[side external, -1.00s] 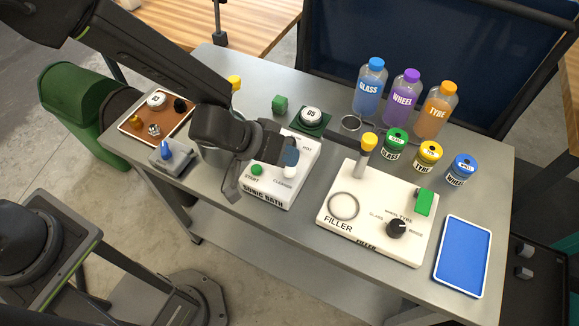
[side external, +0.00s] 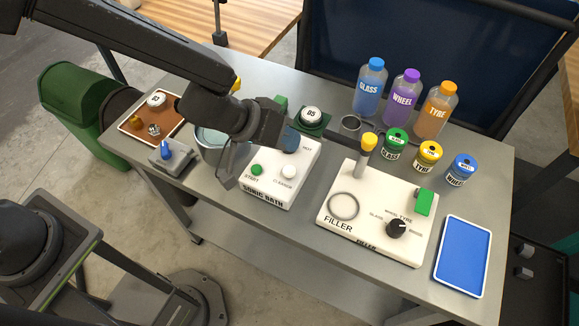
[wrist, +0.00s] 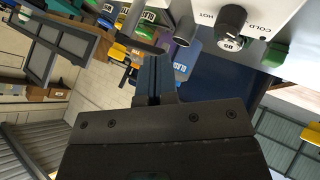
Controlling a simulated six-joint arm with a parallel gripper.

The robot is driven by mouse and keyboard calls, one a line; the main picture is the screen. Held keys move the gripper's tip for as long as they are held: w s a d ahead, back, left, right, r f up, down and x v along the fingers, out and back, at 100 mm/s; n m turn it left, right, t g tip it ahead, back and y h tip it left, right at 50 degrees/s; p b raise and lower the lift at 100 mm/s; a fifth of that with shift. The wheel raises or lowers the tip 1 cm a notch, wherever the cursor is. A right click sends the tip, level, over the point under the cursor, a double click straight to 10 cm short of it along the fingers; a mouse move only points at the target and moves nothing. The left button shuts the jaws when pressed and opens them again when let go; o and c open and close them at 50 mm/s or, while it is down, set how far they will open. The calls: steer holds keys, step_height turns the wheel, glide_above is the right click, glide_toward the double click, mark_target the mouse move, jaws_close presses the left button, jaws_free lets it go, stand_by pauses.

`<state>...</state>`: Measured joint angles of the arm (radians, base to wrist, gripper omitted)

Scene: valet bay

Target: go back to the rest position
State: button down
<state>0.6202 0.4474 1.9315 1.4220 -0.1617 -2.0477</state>
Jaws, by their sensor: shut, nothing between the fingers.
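My gripper (side external: 291,141) hangs above the white sonic bath (side external: 265,196) in the side view, pointing right, with its blue-grey fingertips near the bath's upper part. In the wrist view its two fingers (wrist: 155,80) lie together with nothing between them. It holds nothing and appears apart from the bath. My forearm reaches in from the upper left and hides part of the table's back left.
A round pot (side external: 210,139) stands just left of my gripper, partly hidden. The white puck on its green base (side external: 325,124) and a green block (side external: 281,103) are close behind. The filler (side external: 370,240), bottles (side external: 369,88), tins (side external: 428,157) and blue tray (side external: 463,258) stand to the right.

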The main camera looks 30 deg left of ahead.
stand_by(0.4)
steer(key=a+r+n+t+y, duration=0.1)
steer(key=a+r+t+y, duration=0.15)
steer(key=a+r, duration=0.55)
steer(key=a+r+n+t+y, duration=0.1)
steer(key=a+r+y, duration=0.35)
steer(key=a, duration=0.65)
steer(key=s+a+r+g, duration=0.1)
steer(key=s+a+g, duration=0.1)
steer(key=s, duration=0.6)
steer(key=s+a+r+m+g, duration=0.1)
steer(key=s+a+r+g, duration=0.1)
steer(key=s+a, duration=0.3)
steer(key=s, duration=0.4)
steer(key=shift+s+a+r, duration=0.25)
steer(key=shift+r, duration=0.05)
